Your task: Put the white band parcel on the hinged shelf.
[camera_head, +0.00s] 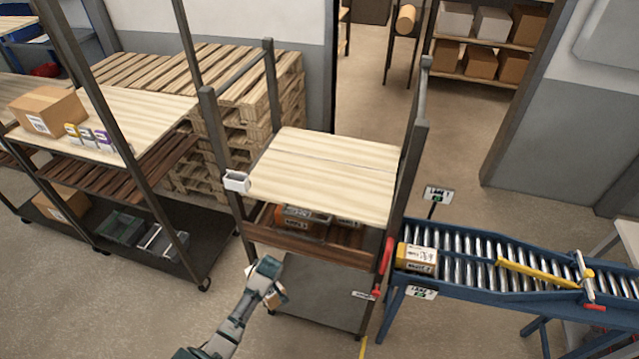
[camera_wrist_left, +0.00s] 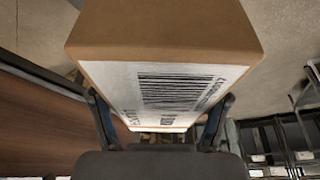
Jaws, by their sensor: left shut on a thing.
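My left gripper (camera_head: 272,284) is low in front of the middle cart, shut on a cardboard parcel (camera_wrist_left: 165,45) with a white barcode face. The parcel fills the top of the left wrist view between both fingers; in the head view it is mostly hidden by the gripper. Its white face looks like the white band, but I cannot see all its sides. The middle cart has a pale board (camera_head: 325,170) on top, apparently the hinged shelf, flat and empty. A dark wooden shelf (camera_head: 340,236) below it holds several parcels. My right gripper is not in view.
A blue roller conveyor (camera_head: 470,285) at the right carries a labelled parcel (camera_head: 417,259) at its left end. Dark posts (camera_head: 405,165) frame the cart. A red handle (camera_head: 383,265) and a white holder (camera_head: 236,181) stick out from it. Another cart stands left.

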